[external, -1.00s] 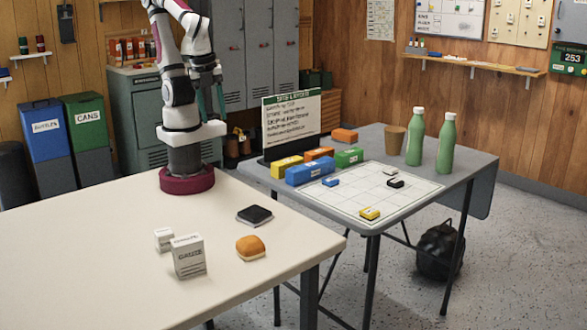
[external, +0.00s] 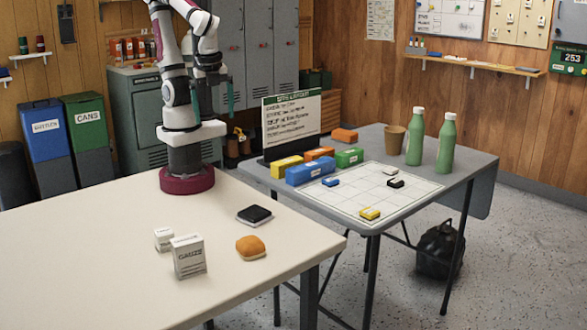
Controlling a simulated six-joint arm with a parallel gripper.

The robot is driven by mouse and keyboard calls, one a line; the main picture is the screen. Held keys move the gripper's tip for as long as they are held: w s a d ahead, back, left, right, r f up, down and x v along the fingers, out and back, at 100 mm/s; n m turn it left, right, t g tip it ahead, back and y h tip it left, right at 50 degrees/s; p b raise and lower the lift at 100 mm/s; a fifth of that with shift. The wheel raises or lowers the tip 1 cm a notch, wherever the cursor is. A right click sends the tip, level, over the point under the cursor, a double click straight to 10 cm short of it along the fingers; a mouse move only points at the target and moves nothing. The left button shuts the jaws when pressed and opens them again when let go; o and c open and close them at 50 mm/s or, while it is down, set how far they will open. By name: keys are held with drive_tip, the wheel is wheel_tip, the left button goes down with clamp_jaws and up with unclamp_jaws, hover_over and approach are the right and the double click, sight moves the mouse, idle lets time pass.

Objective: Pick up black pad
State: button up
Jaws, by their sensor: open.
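The black pad (external: 254,215) is a small dark rectangular block lying flat on the cream table, right of the middle. My gripper (external: 213,101) hangs high in front of the lockers, above and behind the table, with its teal fingers apart and nothing between them. It is well away from the pad and touches nothing.
An orange bun-like thing (external: 251,248) lies just in front of the pad. A white gauze box (external: 189,257) and a smaller white box (external: 163,239) stand to the left. A grey table (external: 462,165) at right holds colored blocks, a gridded sheet (external: 345,205), a cup and green bottles (external: 445,143).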

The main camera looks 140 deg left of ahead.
drive_tip(key=w+a+f+n+g+h, duration=0.1)
drive_tip(key=w+a+f+n+h, duration=0.1)
drive_tip(key=w+n+h, duration=0.3)
drive_tip(key=w+a+f+n+g+h, duration=0.1)
drive_tip(key=w+a+n+g+h, duration=0.1)
drive_tip(key=w+n, duration=0.35)
drive_tip(key=w+a+f+n+t+h, duration=0.2)
drive_tip(key=w+a+f+n+h, duration=0.2)
drive_tip(key=a+f+n+h, duration=0.25)
drive_tip(key=n+t+h, duration=0.1)
drive_tip(key=n+t, duration=0.3)
drive_tip(key=n, duration=0.2)
approach(255, 211)
drive_tip(key=x, duration=0.8)
drive_tip(key=shift+d+f, duration=0.2)
drive_tip(key=shift+d, duration=0.1)
drive_tip(key=c, duration=1.1)
